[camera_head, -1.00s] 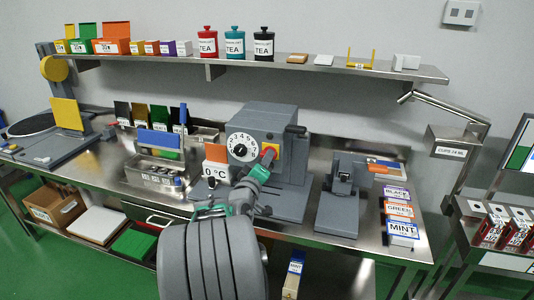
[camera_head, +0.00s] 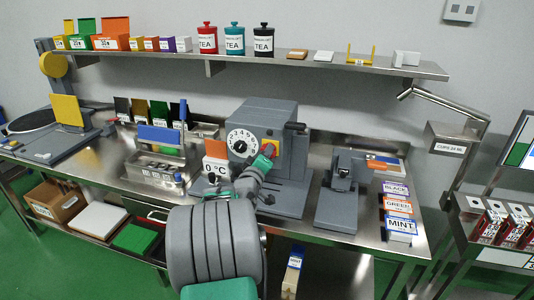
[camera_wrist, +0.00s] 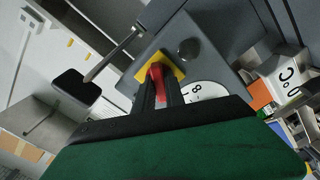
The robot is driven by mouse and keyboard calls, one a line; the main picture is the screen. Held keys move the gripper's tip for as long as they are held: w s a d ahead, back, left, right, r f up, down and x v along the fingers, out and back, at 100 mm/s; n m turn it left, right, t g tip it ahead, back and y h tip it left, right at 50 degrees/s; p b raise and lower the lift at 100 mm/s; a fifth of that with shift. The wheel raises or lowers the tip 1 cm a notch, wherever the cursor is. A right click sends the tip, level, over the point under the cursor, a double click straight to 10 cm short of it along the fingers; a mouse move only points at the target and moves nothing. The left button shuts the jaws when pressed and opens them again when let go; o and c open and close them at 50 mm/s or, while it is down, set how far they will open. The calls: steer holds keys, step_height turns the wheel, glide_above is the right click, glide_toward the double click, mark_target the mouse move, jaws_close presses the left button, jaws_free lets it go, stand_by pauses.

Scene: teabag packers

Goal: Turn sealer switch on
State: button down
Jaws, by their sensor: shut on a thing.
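The sealer (camera_head: 288,150) is a grey machine in the middle of the steel bench. Its front carries a white numbered dial (camera_head: 242,144) and, to the right of it, a red switch knob (camera_head: 268,150) on a yellow plate (camera_head: 274,144). My gripper (camera_wrist: 160,88) is at the sealer front. In the wrist view its two dark fingers are closed on the red switch knob (camera_wrist: 156,71), with the yellow plate (camera_wrist: 172,62) right behind it. The knob's lower part is hidden between the fingers. My arm covers part of the sealer's front in the head view.
A 0 °C display (camera_head: 215,171) stands left of the sealer. A lever (camera_head: 296,127) juts from the sealer's upper right. A smaller grey device (camera_head: 343,190) and tea boxes (camera_head: 399,213) stand to the right. A shelf (camera_head: 330,68) with tea tins runs above.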

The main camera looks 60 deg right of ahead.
steer(key=shift+f+m+b, duration=0.2)
steer(key=shift+m+b, duration=0.1)
steer(key=shift+b, duration=0.45)
steer(key=b, duration=0.2)
steer(key=m+b, duration=0.1)
steer(key=shift+f+m+b, duration=0.25)
steer(key=shift+m+b, duration=0.05)
steer(key=shift+b, duration=0.1)
steer(key=m+b, duration=0.3)
steer(key=b, duration=0.4)
steer(key=shift+s+f+m, duration=0.1)
steer(key=shift+f+m, duration=0.05)
steer(key=shift+m, duration=0.15)
steer(key=m+b, duration=0.3)
steer(key=b, duration=0.3)
steer(key=shift+b, duration=0.3)
steer(key=m+b, duration=0.2)
steer(key=b, duration=0.1)
steer(key=shift+r, duration=0.4)
steer(key=shift+r+m, duration=0.1)
steer(key=shift+m, duration=0.3)
steer(key=c, duration=1.4)
jaws_free()
steer(key=shift+r, duration=0.1)
